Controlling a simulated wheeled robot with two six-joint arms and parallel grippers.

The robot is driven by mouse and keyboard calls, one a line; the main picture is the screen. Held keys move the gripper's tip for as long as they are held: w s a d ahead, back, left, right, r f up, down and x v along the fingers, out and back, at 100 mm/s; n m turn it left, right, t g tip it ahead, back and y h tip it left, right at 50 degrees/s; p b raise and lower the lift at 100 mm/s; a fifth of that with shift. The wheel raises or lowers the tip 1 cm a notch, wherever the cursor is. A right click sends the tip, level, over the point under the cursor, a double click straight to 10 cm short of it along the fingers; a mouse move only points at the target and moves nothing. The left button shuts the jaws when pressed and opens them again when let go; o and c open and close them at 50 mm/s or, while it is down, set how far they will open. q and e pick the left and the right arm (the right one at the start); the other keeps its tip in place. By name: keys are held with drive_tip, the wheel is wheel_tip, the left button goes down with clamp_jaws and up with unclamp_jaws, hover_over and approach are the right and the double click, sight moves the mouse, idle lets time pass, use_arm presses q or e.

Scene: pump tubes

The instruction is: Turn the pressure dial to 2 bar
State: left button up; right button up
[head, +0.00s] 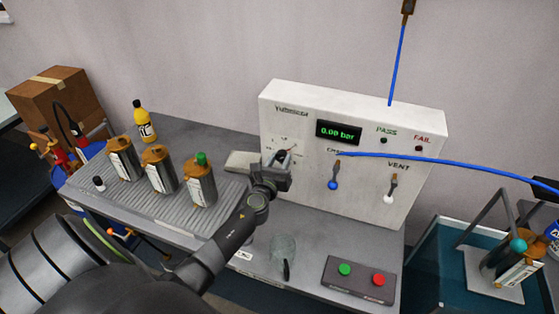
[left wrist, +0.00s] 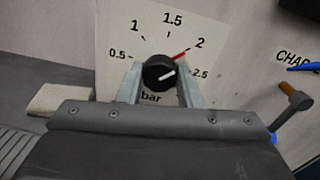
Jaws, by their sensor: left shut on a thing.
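The pressure dial is a black knob (left wrist: 158,74) on a white scale plate (left wrist: 120,35) marked 0.5 to 2.5 bar, with a red mark by the 2. A white line on the knob points right and slightly up, a little below the red mark, between 2 and 2.5. My left gripper (left wrist: 160,92) is shut on the knob, one finger on each side. In the head view my left gripper (head: 276,172) is at the left of the white panel (head: 345,120) and covers part of the dial. My right gripper is not in view.
The display (head: 338,132) reads 0.00 bar. Right of the dial are the blue-tipped charge lever (head: 334,175) and the white-tipped vent lever (head: 390,188). A button box (head: 357,280) lies in front. Several canisters stand on a ribbed tray (head: 150,204) at the left.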

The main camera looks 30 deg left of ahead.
use_arm(q)
drive_tip(key=shift+f, duration=0.15)
drive_tip(key=o, duration=1)
drive_tip(key=shift+s, duration=0.1)
drive_tip(key=b+v, duration=0.1)
drive_tip(key=v, duration=1.6)
drive_tip(key=shift+s+d, duration=0.1)
drive_tip(key=shift+s, duration=0.05)
